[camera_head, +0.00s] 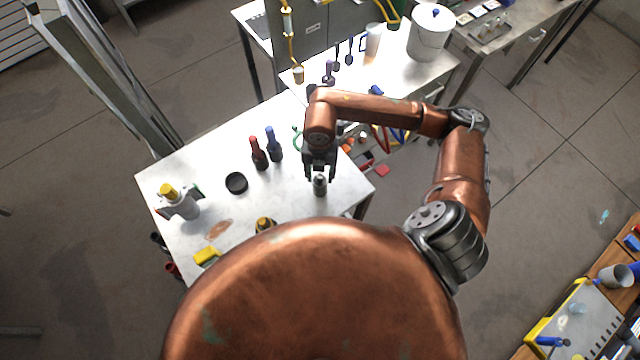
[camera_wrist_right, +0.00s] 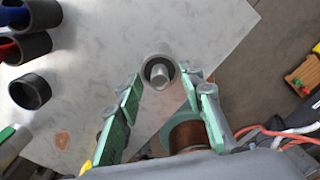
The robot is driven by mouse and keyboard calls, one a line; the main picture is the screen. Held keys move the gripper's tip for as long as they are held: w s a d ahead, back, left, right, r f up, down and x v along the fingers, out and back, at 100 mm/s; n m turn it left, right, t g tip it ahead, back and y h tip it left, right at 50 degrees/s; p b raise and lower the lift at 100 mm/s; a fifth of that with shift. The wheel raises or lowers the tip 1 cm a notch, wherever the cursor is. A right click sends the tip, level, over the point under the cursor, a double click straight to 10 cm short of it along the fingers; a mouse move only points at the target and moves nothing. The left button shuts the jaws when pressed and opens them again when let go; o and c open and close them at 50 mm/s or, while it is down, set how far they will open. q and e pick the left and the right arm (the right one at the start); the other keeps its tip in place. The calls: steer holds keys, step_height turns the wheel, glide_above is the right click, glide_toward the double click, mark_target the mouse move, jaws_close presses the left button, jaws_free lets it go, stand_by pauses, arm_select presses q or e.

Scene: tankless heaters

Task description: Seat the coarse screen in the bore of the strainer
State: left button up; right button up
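A small grey cylinder (camera_head: 320,188) stands on the table near its right corner. In the right wrist view it (camera_wrist_right: 148,66) has a pale rim, a dark recess and a bright silver core. It may be the strainer or the screen; I cannot tell which, nor whether the core is a separate part. My right gripper (camera_head: 320,173) is above it, fingers pointing down. In the right wrist view the green-padded fingers of the gripper (camera_wrist_right: 164,80) are apart, one on each side of the cylinder, with gaps showing. My left gripper is not in view.
A yellow block (camera_head: 207,256) lies in front.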

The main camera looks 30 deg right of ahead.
steer(key=shift+w, duration=0.1)
steer(key=shift+c, duration=0.3)
steer(key=c, duration=0.6)
jaws_close()
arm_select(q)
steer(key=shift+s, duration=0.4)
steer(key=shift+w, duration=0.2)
